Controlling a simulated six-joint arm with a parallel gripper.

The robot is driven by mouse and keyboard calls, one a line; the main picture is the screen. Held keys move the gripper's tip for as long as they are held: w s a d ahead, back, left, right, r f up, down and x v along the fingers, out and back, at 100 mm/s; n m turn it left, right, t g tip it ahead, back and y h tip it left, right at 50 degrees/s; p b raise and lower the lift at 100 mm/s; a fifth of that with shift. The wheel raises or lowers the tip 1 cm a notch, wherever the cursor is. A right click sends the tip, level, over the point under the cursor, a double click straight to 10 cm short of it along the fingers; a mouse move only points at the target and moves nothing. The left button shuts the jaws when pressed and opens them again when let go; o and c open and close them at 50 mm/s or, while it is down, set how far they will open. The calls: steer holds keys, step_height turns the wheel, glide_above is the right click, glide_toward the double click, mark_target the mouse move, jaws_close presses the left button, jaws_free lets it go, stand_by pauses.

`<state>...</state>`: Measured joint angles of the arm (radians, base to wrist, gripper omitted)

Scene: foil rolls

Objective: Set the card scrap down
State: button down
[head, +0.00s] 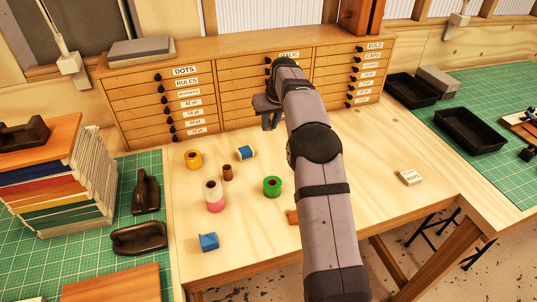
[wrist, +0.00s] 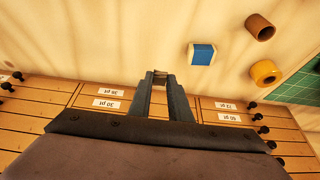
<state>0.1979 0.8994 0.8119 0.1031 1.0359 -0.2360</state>
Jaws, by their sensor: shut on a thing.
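My gripper (wrist: 160,82) points down over the back of the wooden table, close to the drawer cabinet; the head view shows its end (head: 268,120) left of my arm. The fingers are nearly together, shut on a small brownish piece, the card scrap (wrist: 160,75), at their tips. Most of the scrap is hidden by the fingers, and I cannot make it out in the head view. Whether it touches the table is not clear.
A blue-and-white roll (head: 245,153), yellow roll (head: 193,159), brown core (head: 228,173), green roll (head: 272,187) and pink-and-cream roll (head: 214,197) stand or lie left of centre. The drawer cabinet (head: 240,85) bounds the back. Table right of my arm is mostly clear.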

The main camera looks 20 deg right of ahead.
mark_target(268, 151)
steer(key=shift+f+p, duration=1.6)
steer(key=shift+f, duration=3.4)
steer(key=shift+f, duration=0.2)
steer(key=c, duration=1.6)
jaws_free()
steer(key=shift+c, duration=0.2)
steer(key=shift+r, duration=0.15)
steer(key=shift+r, duration=0.15)
steer(key=b+v, duration=0.3)
steer(key=v, duration=0.8)
steer(key=shift+s+r+b, duration=0.25)
steer(key=shift+r+b, duration=0.1)
steer(key=shift+b, duration=0.05)
steer(key=shift+a, duration=0.1)
